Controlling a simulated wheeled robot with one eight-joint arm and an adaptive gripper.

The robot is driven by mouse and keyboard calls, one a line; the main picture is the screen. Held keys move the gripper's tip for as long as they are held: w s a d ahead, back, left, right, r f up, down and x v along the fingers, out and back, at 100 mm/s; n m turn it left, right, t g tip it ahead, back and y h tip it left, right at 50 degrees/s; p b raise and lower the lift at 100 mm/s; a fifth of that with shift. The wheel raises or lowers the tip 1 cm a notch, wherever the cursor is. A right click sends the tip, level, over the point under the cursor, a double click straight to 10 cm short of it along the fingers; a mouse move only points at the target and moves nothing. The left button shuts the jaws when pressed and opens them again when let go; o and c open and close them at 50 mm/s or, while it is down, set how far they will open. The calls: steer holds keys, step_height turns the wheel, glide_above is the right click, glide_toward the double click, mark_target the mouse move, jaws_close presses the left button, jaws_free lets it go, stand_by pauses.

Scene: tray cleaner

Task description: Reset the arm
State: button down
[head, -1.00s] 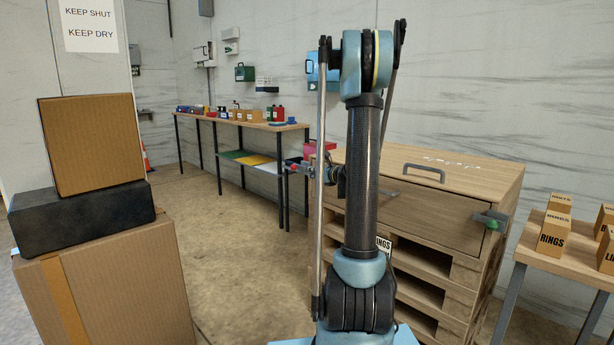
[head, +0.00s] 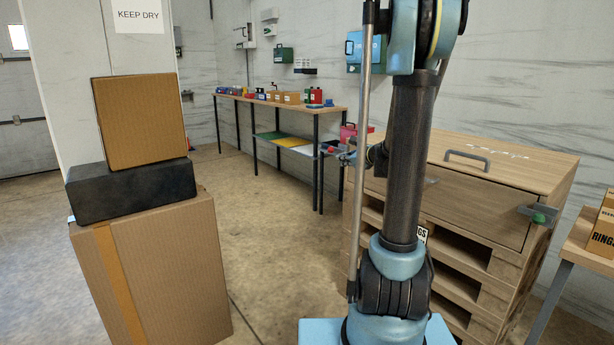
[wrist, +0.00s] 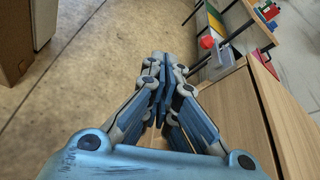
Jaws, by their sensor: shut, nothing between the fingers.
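My gripper (wrist: 165,68) shows in the wrist view with its blue-grey fingers drawn together and nothing between them. It points over the concrete floor, beside the top of a wooden cabinet (wrist: 285,115). In the head view my arm rises at the right of centre and hides part of this wooden cabinet (head: 495,188). The gripper end reaches out to the left from behind the arm, small and partly hidden, in front of the cabinet's left side.
A cardboard box (head: 140,120) sits on a black case (head: 130,192) atop a larger carton (head: 170,270) at left. A long workbench (head: 275,104) with bins stands behind. A small table (head: 575,250) is at right. Open floor lies between the carton and cabinet.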

steer(key=s+a+f+n+g+h, duration=0.1)
steer(key=s+a+f+n+g, duration=0.15)
steer(key=s+n, duration=0.65)
steer(key=s+a+f+n+g+h, duration=0.1)
steer(key=s+a+f+n+g, duration=0.3)
steer(key=s, duration=0.9)
steer(key=s+d+f+n+g+h, duration=0.1)
steer(key=s+d+f+n, duration=0.1)
steer(key=s+n, duration=0.2)
steer(key=s+d+f+n+g+h, duration=0.1)
steer(key=s+d+f+n+h, duration=0.1)
steer(key=s, duration=0.8)
steer(key=s+d+f+n+g+h, duration=0.1)
steer(key=s+d+f+n+h, duration=0.1)
steer(key=s+d+n, duration=0.2)
steer(key=s+n, duration=0.2)
steer(key=s, duration=0.1)
steer(key=shift+d+f, duration=0.25)
steer(key=shift+f, duration=0.1)
